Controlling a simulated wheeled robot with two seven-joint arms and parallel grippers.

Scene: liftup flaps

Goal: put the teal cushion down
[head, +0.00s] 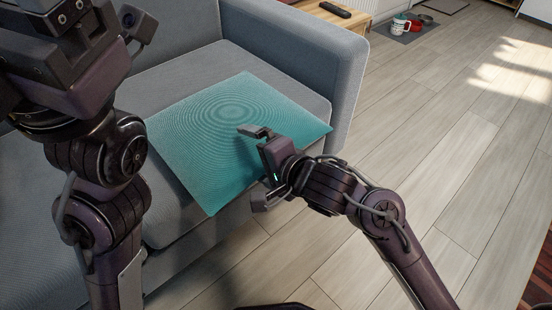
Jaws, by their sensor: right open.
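The teal cushion (205,125) is a flat square with a ring pattern. It lies on the grey sofa seat (190,72), with its near corner reaching out over the seat's front edge. My right gripper (256,168) is open at the cushion's near right edge. One finger is over the cushion's top face and the other is below and outside that edge. Whether either finger touches the cushion I cannot tell. My left arm rises along the left side of the picture, and its gripper fingers do not show.
The sofa armrest (300,55) stands just behind the cushion's far right side. A wooden side table (335,14) with a dark remote is behind it. The wooden floor (450,130) at right is mostly clear.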

